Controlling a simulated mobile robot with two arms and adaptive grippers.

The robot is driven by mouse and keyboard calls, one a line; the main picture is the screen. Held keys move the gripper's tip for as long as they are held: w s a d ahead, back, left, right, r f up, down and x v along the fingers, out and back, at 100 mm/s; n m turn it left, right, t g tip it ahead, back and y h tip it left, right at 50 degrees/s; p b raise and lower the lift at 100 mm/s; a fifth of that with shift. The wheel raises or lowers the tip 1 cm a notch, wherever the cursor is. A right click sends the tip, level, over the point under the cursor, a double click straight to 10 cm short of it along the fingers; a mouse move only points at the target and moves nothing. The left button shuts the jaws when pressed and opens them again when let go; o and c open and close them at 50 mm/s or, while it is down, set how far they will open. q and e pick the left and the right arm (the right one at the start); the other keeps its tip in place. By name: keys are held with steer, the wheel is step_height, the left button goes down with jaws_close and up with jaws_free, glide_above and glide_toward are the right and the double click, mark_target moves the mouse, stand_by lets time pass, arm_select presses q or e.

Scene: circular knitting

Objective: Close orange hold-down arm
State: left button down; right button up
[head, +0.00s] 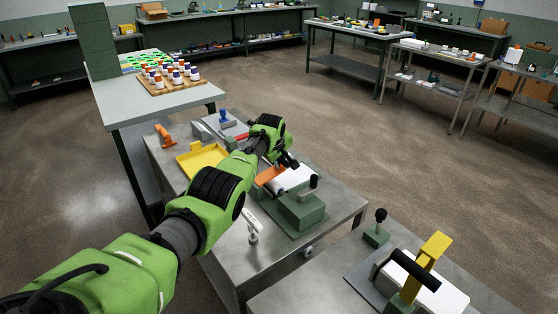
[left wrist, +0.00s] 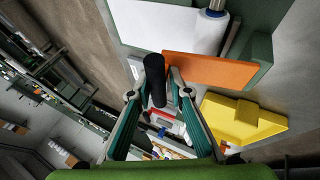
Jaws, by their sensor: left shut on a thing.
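The orange hold-down arm (head: 270,174) is a flat bar beside a white roll on a green-framed fixture in the head view. In the left wrist view the orange bar (left wrist: 210,70) spans the middle right, and a black cylindrical handle (left wrist: 154,80) stands at its left end. My left gripper (head: 286,161) is over the fixture in the head view. In the left wrist view my left gripper (left wrist: 160,92) has its two fingers on either side of the black handle, shut on it. My forearm partly hides the fixture in the head view. My right gripper is not in view.
A yellow tray (head: 202,160) and an orange tool (head: 164,136) lie on the same metal table. A green block (head: 302,211) with a dark knob stands at the right. A second fixture with a yellow arm (head: 434,249) is at the lower right. The floor beyond is clear.

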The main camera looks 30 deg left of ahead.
arm_select(q)
steer(key=c, duration=2)
jaws_free()
steer(key=shift+w+d+f, duration=0.1)
steer(key=shift+d+f, duration=0.15)
steer(key=shift+d, duration=0.05)
steer(key=shift+o, duration=0.2)
steer(key=shift+w+f, duration=0.15)
steer(key=shift+w, duration=0.2)
steer(key=shift+s+a+r, duration=0.15)
steer(key=shift+s+r, duration=0.4)
steer(key=shift+r, duration=0.35)
steer(key=v, duration=1)
steer(key=shift+d, duration=0.2)
steer(key=shift+s, duration=0.1)
